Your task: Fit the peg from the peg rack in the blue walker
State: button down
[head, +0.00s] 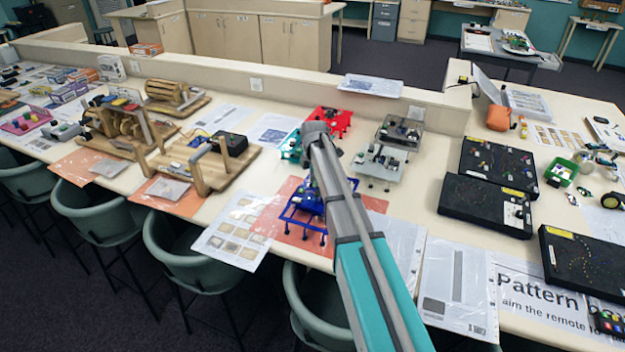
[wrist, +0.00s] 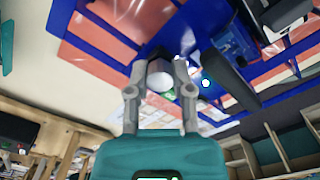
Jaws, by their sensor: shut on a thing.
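The blue walker (head: 302,216) stands on an orange sheet on the long table in the head view, partly hidden behind my arm. Its blue frame (wrist: 105,63) fills much of the upper wrist view. My gripper (wrist: 160,66) is shut on a pale grey, round-ended peg (wrist: 160,80), seen nearly end-on between the fingers. The peg is close to the walker's blue frame. I cannot tell whether the peg touches it or sits in an opening. In the head view my arm hides the gripper and the peg. I cannot make out the peg rack.
A red walker (head: 333,121) stands behind my arm, and a grey walker (head: 379,163) stands to the right. A wooden machine (head: 205,163) is at the left. Black boards (head: 485,205) lie at the right. A low partition (head: 260,90) runs behind; chairs line the front.

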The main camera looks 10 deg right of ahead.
jog(key=shift+c, duration=2.1)
grip_release()
jog(key=shift+r, duration=0.1)
jog(key=shift+s+r+p, duration=0.1)
jog(key=shift+r+p, duration=3.55)
jog(key=shift+p, duration=0.1)
jog(key=s+f+m+b, duration=0.2)
jog(key=s+m, duration=0.8)
jog(key=s, duration=0.5)
jog(key=s+f+m+b, duration=0.2)
jog(key=s+m, duration=0.8)
jog(key=s, duration=0.5)
jog(key=shift+a, duration=0.15)
